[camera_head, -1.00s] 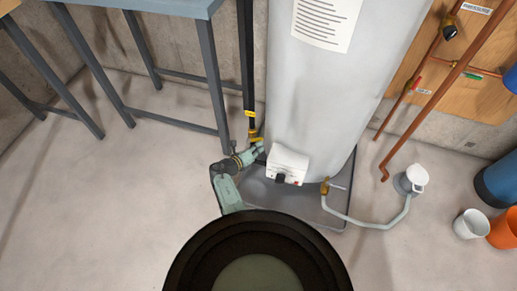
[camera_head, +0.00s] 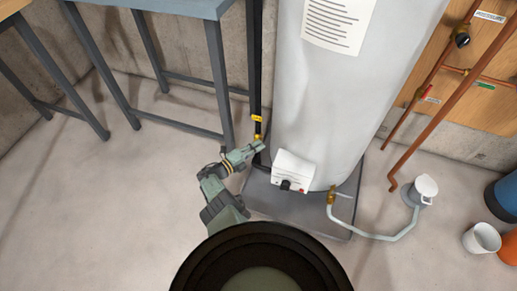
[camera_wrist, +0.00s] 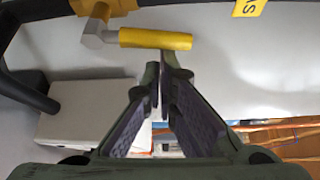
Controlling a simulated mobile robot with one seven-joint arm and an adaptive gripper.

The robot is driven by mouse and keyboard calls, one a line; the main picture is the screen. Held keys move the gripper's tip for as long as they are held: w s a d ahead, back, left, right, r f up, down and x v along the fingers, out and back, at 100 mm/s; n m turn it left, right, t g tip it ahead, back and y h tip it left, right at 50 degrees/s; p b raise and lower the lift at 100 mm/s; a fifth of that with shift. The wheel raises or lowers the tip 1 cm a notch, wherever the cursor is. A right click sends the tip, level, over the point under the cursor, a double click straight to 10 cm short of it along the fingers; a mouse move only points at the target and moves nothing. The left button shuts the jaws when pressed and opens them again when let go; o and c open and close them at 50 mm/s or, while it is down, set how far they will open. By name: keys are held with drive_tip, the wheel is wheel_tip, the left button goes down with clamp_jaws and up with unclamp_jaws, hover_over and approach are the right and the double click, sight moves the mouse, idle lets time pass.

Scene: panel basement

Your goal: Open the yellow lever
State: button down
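The yellow lever (camera_wrist: 155,39) lies crosswise in the upper middle of the wrist view, on a grey metal stem at its left end. In the head view the yellow lever (camera_head: 257,138) is a small spot low on the black pipe, left of the white tank, partly hidden by my gripper. My gripper (camera_wrist: 162,80) points at the lever, its fingertips together just below it in the wrist view. Nothing shows between the fingers, and a small gap seems to separate them from the lever. In the head view my gripper (camera_head: 259,147) is beside the pipe's lower end.
The white tank (camera_head: 335,100) stands right of the lever on a grey tray (camera_head: 270,200), with a white control box (camera_head: 293,169) on its front. A grey-legged table (camera_head: 217,80) stands left of the pipe. A hose and jug (camera_head: 425,188) are at right. Floor at left is clear.

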drive_tip(key=shift+w+a+r, duration=0.15)
drive_tip(key=shift+a, duration=0.3)
idle(0.6)
drive_tip(key=s+d+p, duration=0.2)
drive_tip(key=d, duration=0.2)
drive_tip(key=v, duration=1)
drive_tip(key=shift+a+f+p, duration=0.15)
drive_tip(key=shift+f+p, duration=0.1)
drive_tip(key=shift+p, duration=0.15)
drive_tip(key=shift+s, duration=0.1)
